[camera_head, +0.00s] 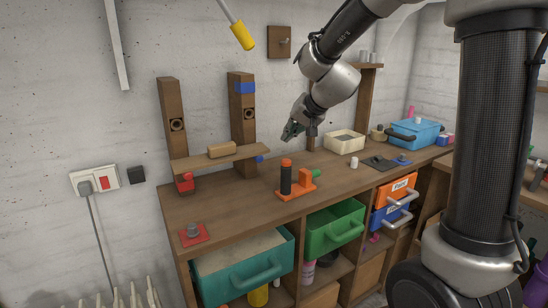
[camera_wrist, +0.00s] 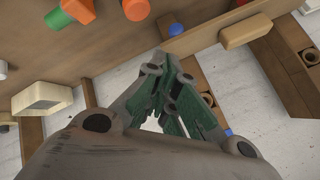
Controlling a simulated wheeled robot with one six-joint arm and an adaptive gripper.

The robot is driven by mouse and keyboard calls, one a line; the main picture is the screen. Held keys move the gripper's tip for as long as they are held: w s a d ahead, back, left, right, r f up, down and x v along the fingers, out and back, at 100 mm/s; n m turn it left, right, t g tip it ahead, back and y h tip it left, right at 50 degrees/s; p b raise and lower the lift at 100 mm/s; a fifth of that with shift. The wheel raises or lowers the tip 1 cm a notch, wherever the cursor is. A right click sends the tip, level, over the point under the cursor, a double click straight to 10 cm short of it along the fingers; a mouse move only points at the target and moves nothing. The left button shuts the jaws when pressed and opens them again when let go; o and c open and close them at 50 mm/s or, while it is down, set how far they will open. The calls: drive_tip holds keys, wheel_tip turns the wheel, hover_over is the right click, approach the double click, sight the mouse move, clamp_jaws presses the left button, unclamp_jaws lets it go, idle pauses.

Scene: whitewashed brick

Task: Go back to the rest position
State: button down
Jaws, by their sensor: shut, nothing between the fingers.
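My gripper (camera_head: 290,132) is in the air above the back of the wooden workbench (camera_head: 240,204), clear of everything on it. In the wrist view my gripper (camera_wrist: 172,62) has its green-padded fingers together, with nothing held. Below it on the bench stands an orange fixture (camera_head: 296,190) with a black cylinder (camera_head: 285,181) that has an orange top. My arm reaches in from the upper right.
A plank (camera_head: 222,156) between two wooden posts carries a wooden block (camera_head: 221,150). A cream box (camera_head: 344,142) and a blue bin (camera_head: 416,132) stand at the back right. A teal drawer (camera_head: 244,270) and a green drawer (camera_head: 335,229) stick out in front. A yellow-ended rod (camera_head: 243,36) hangs above.

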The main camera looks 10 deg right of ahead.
drive_tip(key=s+d+n+g+h, duration=0.1)
drive_tip(key=s+d, duration=0.3)
drive_tip(key=s, duration=0.7)
drive_tip(key=s+d+r+n+g+h, duration=0.1)
drive_tip(key=s+d, duration=0.4)
drive_tip(key=s, duration=0.6)
drive_tip(key=s+d+n+g+h, duration=0.1)
drive_tip(key=s+d, duration=0.4)
drive_tip(key=s, duration=0.7)
drive_tip(key=shift+r+n+g+h, duration=0.25)
drive_tip(key=shift+n+g+h, duration=0.15)
drive_tip(key=shift+n+g, duration=0.15)
